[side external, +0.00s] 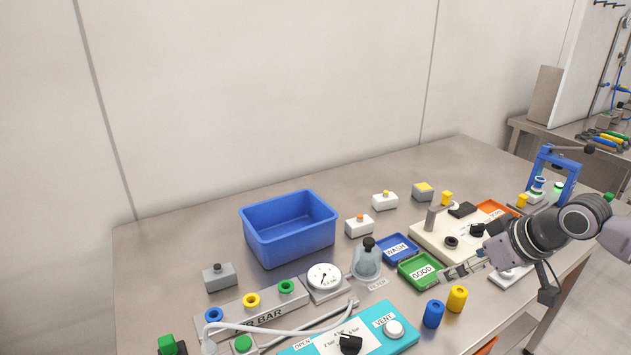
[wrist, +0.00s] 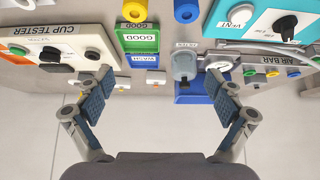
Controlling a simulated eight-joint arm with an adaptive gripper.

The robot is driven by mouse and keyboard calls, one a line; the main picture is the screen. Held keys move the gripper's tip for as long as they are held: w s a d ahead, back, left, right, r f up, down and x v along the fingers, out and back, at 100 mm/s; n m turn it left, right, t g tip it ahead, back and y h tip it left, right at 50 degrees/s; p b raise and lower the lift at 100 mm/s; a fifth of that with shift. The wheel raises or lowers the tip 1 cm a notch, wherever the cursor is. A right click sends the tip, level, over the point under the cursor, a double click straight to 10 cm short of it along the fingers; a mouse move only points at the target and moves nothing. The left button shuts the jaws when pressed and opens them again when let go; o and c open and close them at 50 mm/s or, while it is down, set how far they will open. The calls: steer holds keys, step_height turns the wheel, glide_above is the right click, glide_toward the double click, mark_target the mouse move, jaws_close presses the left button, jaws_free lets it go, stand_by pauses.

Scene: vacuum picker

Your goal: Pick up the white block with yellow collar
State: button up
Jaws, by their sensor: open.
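The white block with a yellow collar (side external: 385,202) stands on the table behind the blue WASH tray, right of a similar white block with an orange collar (side external: 360,227). In the wrist view a small white block (wrist: 122,83) shows near the left finger, but its collar is too small to be sure. My gripper (side external: 462,270) is at the right, above the table near the green GOOD tray and apart from the block. In the wrist view my gripper (wrist: 160,80) has its fingers spread wide with nothing held between them.
The WASH tray (side external: 383,245) and GOOD tray (side external: 433,263) lie between my gripper and the block. A blue bin (side external: 265,240), a glass filter jar (side external: 366,264), a grey yellow-topped block (side external: 423,194) and the cup tester (side external: 432,240) stand around. The table behind the blocks is clear.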

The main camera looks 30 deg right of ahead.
steer(key=w+d+r, duration=0.2)
steer(key=w+r, duration=0.2)
steer(key=w, duration=0.3)
steer(key=m+g+h, duration=0.1)
steer(key=m, duration=0.1)
glide_above(387, 194)
steer(key=s, duration=0.5)
step_height(387, 194, down, 6)
steer(key=shift+a+x, duration=0.15)
steer(key=shift+x, duration=1.65)
steer(key=shift+a+x, duration=0.15)
steer(key=shift+x, duration=1.7)
steer(key=shift+a+x, duration=0.15)
steer(key=shift+x, duration=1.65)
steer(key=c, duration=1.3)
